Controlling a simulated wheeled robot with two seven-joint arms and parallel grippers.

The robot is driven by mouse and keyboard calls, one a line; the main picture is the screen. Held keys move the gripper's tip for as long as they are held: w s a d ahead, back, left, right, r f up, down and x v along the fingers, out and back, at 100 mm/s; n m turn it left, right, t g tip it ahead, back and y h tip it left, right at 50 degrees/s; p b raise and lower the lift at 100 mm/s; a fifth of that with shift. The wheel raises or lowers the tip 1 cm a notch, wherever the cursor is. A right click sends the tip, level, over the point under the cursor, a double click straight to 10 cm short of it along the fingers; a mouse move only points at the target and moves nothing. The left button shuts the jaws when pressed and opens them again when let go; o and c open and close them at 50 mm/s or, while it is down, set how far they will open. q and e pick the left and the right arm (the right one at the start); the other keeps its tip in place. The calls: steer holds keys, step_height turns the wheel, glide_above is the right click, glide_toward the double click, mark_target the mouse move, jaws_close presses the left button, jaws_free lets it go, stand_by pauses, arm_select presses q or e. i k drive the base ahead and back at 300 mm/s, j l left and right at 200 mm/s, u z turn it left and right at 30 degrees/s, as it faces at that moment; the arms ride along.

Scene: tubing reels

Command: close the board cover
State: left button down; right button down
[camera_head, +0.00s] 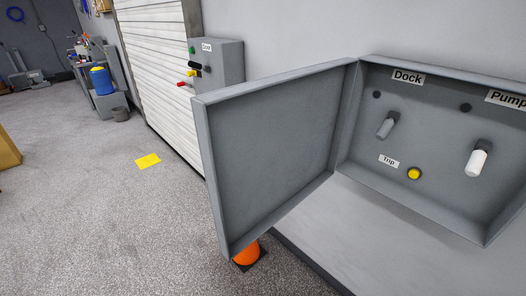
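The board cover (268,150) is a grey, shallow-rimmed door. It stands wide open, hinged on the left side of the wall-mounted board (430,197) and swung out toward me on the left. The board shows "Dock", "Pump" and "Trip" labels, a grey lever (386,127), a white-tipped lever (477,162) and a yellow button (414,174). The board's right end runs out of the picture. Neither of my grippers is in view.
An orange object (247,254) on a dark base stands on the floor, partly hidden by the cover. Behind are a smaller grey control box (226,62), a white shutter (158,75) and a yellow floor patch (147,161). The floor at left is mostly clear.

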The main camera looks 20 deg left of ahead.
mark_target(266, 144)
steer(key=j+z, duration=0.35)
steer(key=j, duration=0.25)
steer(key=j+z, duration=0.3)
steer(key=j, duration=0.35)
steer(key=k+j+z, duration=0.2)
steer(key=j+z, duration=0.15)
steer(key=j, duration=0.2)
steer(key=i+j+z, duration=0.2)
steer(key=i+j, duration=0.2)
steer(key=j, duration=0.2)
steer(key=i+j+z, duration=0.15)
steer(key=j, duration=0.2)
